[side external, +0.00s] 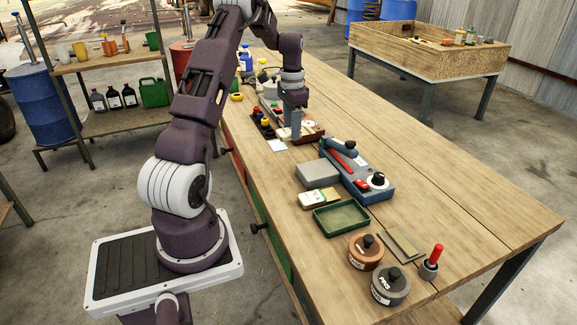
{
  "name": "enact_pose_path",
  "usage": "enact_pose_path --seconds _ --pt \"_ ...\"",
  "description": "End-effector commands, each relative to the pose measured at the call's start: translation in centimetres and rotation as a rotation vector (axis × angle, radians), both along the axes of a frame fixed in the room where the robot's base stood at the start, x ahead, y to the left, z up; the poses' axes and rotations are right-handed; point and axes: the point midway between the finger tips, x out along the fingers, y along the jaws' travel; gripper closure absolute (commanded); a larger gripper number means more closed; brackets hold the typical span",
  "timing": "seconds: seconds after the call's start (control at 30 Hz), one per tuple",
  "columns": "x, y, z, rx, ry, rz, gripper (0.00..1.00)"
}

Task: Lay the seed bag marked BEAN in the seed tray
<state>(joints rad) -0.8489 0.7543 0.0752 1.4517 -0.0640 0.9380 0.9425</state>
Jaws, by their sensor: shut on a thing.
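My gripper (296,133) points down over the far left part of the workbench, by a brown board. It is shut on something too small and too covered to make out. A green shallow tray (341,218) lies empty nearer the front; it looks like the seed tray. I cannot read BEAN on either packet. My gripper is well away from the tray.
A grey box (317,172) and a blue-grey device (358,172) with a red handle stand behind the tray. A brown round pot (366,251), a grey round pot (390,286) and a red-handled tool (431,262) stand in front. The bench's right side is clear.

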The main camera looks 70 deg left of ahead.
Motion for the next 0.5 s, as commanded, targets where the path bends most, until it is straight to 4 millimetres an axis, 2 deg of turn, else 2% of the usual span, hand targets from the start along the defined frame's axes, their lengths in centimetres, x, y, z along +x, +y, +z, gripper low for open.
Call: enact_pose_path --seconds 0.3,0.5 --pt "0.0 -0.1 -0.5 -0.001 0.001 0.001 1.00" --pt "-0.1 -0.1 -4.5 -0.003 0.003 0.000 1.00"
